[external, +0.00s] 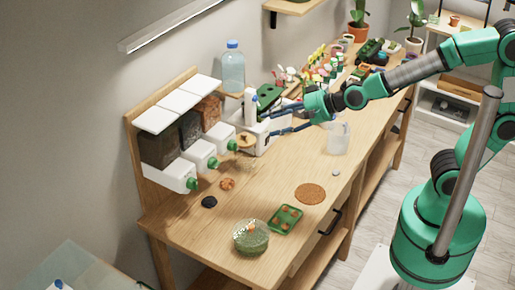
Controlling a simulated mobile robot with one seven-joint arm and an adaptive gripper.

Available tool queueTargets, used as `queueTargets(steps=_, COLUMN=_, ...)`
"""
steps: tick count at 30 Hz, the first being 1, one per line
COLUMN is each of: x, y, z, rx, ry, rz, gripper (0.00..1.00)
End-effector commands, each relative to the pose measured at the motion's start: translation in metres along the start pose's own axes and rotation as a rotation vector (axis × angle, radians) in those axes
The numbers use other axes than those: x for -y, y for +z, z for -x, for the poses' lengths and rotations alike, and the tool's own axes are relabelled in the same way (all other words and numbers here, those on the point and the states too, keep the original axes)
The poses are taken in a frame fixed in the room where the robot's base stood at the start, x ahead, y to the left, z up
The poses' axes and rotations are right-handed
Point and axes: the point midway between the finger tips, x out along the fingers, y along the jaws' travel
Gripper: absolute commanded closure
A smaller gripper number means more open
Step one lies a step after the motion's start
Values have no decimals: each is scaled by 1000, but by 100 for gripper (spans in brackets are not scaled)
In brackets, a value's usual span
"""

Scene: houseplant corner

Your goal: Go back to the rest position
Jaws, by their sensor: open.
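My green arm reaches in from the right over the wooden bench (300,160). My gripper (268,125) has two dark blue fingers spread apart, pointing left. It is open, beside a white box-like object (255,137) and below a white bottle (250,107). From this angle I cannot tell whether the fingertips touch the white object or only overlap it in the picture. I see nothing held between the fingers.
A rack of bins (160,150) with green knobs stands at the bench's left. A clear jug (338,138) stands just right of my gripper. A water bottle (232,68) stands behind. A glass bowl (250,238), green tray (286,219) and cork mat (310,194) lie in front.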

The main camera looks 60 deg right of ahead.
Motion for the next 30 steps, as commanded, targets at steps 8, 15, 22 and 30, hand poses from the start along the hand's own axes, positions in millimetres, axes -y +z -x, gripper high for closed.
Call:
queueTargets(steps=8, x=-54, y=-39, z=104, rx=101, ry=185, rz=379, gripper=52)
queueTargets(steps=15, x=-124, y=-56, z=204, rx=218, ry=377, rz=677, gripper=52)
queueTargets(steps=22, x=-177, y=-58, z=277, rx=325, ry=523, rz=849, gripper=52)
queueTargets(steps=30, x=-194, y=-56, z=300, rx=368, ry=569, rz=897, gripper=52)
